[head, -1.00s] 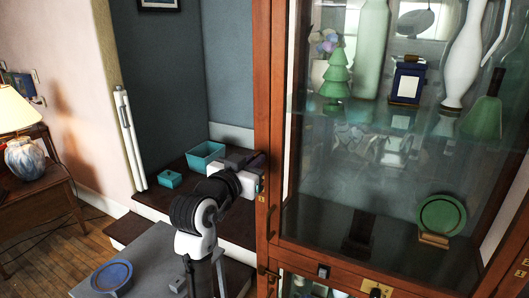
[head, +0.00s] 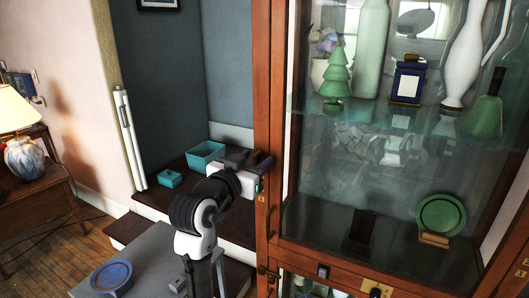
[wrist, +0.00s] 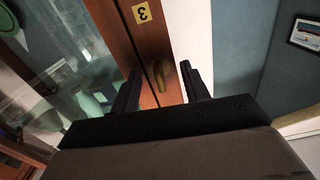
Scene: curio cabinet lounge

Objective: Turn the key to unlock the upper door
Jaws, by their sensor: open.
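The upper door (head: 290,100) is a tall glass door in a reddish wood frame, and it looks closed. My gripper (head: 266,172) is at the left edge of its frame, above a small yellow number plate (head: 262,198). In the wrist view my gripper (wrist: 160,88) is open, one finger on each side of a brass piece (wrist: 158,75) on the wood. This looks like the key or its lock plate; its exact shape is unclear. The fingers look apart from it. A yellow plate marked 3 (wrist: 142,12) is above it. In the head view my gripper hides the key area.
Behind the glass stand a green tree figure (head: 336,78), vases and a green plate (head: 441,214). Teal boxes (head: 205,155) sit on the dark ledge to the left. A blue dish (head: 111,275) lies on a grey surface at lower left.

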